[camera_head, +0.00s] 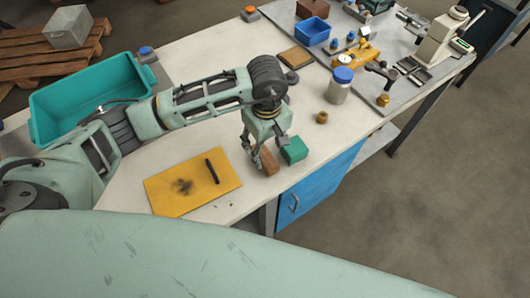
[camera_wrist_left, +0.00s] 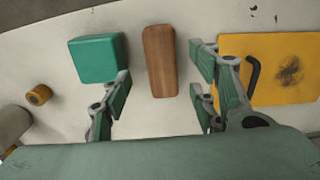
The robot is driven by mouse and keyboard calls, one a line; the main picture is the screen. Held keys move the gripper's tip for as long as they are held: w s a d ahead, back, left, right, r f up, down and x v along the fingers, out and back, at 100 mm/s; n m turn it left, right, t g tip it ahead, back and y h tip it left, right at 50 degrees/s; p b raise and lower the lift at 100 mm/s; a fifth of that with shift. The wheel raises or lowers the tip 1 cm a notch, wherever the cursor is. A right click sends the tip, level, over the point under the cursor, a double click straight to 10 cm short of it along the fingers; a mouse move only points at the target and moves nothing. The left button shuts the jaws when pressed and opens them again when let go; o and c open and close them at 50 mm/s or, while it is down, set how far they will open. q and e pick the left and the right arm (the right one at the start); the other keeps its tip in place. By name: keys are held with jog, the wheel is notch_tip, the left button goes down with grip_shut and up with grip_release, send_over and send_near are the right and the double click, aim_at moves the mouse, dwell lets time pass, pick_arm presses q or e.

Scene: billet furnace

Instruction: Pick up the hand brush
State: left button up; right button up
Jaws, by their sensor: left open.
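The hand brush (camera_head: 269,161) shows as a brown wooden block on the pale bench top, near the front edge. In the left wrist view its long wooden top (camera_wrist_left: 160,61) lies upright in the picture; bristles cannot be seen. My left gripper (camera_head: 257,163) points down over the brush, which it partly hides in the head view. In the left wrist view the open fingers (camera_wrist_left: 160,82) stand to either side of the brush's line, with gaps on both sides. The gripper holds nothing. My right gripper is not in view.
A green block (camera_head: 295,150) lies close beside the brush. A yellow mat (camera_head: 165,192) with a black handle-like piece (camera_head: 212,171) lies to the left. A small brass piece (camera_head: 321,117) and a blue-lidded jar (camera_head: 340,88) stand farther right. A teal bin (camera_head: 60,128) is behind my arm.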

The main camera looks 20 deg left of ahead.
aim_at(265, 155)
pick_arm(q)
jog(key=f, duration=0.1)
jog(key=f+p, duration=0.2)
jog(key=shift+s+a, duration=0.15)
jog(key=shift+s, duration=0.1)
jog(key=shift+w+f+p, duration=0.2)
jog(key=shift+f+p, duration=0.15)
jog(key=shift+f, duration=0.75)
jog(key=shift+c, duration=1.1)
jog(key=c, duration=1.1)
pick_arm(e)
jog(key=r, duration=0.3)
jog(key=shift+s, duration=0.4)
pick_arm(q)
jog(key=shift+r, duration=0.1)
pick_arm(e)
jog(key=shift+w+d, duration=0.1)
